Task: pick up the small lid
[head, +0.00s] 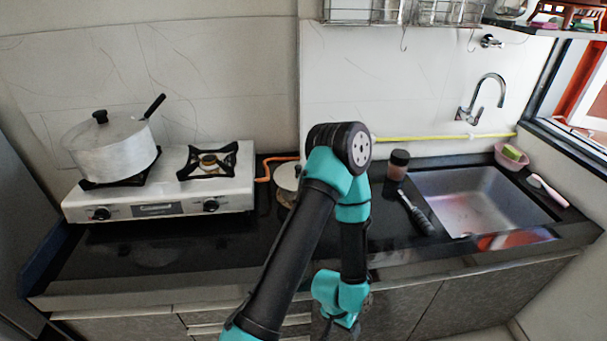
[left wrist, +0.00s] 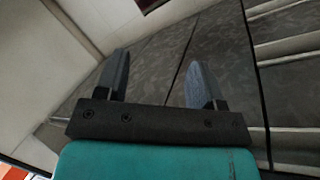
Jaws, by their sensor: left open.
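A small pale lid (head: 285,176) sits on a low tan pot (head: 283,197) on the dark counter, right of the stove. My left arm hides their right side. My left gripper (left wrist: 160,78) is open and empty in the left wrist view, its two dark fingers apart in front of the grey cabinet fronts. In the head view my left arm bends down in front of the counter, and its fingers cannot be made out clearly. The lid does not show in the left wrist view. My right gripper is in neither view.
A lidded metal pot (head: 110,148) stands on the white two-burner stove (head: 160,205), its handle pointing up right. The counter front left is clear.

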